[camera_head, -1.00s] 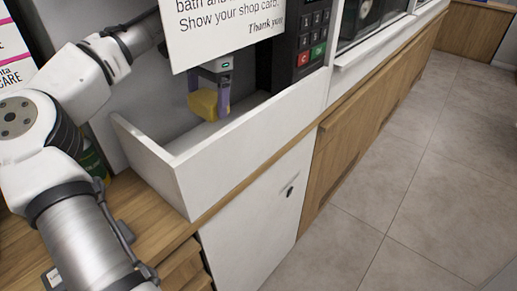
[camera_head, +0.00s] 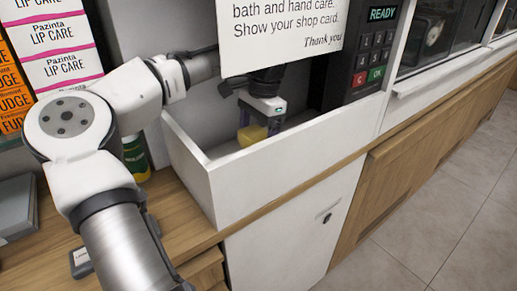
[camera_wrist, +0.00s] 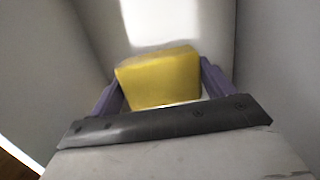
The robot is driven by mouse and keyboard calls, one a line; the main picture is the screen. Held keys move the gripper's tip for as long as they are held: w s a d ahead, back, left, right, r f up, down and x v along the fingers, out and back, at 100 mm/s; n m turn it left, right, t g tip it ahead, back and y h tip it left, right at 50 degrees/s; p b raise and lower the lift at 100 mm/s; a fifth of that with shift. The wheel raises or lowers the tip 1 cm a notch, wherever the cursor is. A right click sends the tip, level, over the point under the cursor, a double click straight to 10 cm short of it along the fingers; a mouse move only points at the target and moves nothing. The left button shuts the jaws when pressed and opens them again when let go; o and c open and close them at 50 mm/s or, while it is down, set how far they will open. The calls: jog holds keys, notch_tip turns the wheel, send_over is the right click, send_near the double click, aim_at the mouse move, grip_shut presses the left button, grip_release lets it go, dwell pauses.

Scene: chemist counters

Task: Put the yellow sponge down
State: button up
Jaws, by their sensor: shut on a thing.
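The yellow sponge (camera_head: 252,135) is low inside the white open-topped bin at the counter. It also shows in the wrist view (camera_wrist: 160,78) as a yellow block between two purple fingers. My gripper (camera_head: 260,122) is shut on the sponge, pointing down; in the wrist view its fingers (camera_wrist: 163,88) press on the sponge's left and right sides. The bin's front wall hides the lower part of the sponge in the head view. I cannot tell whether the sponge touches the bin floor.
The white bin (camera_head: 275,165) has walls close around my gripper. A printed sign (camera_head: 285,30) hangs above it. A card terminal (camera_head: 372,55) stands to the right. A green bottle (camera_head: 136,155) and lip care boxes (camera_head: 60,50) are at the left.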

aim_at(263, 131)
jog(key=shift+f, duration=1.8)
jog(key=o, duration=1)
jog(key=shift+f, duration=0.15)
jog(key=shift+c, duration=0.2)
jog(key=r, duration=0.4)
jog(key=d+r, duration=0.1)
jog(key=r, duration=0.3)
jog(key=w+r, duration=0.1)
jog(key=r, duration=0.3)
jog(key=shift+d+r, duration=0.1)
jog(key=shift+d, duration=0.15)
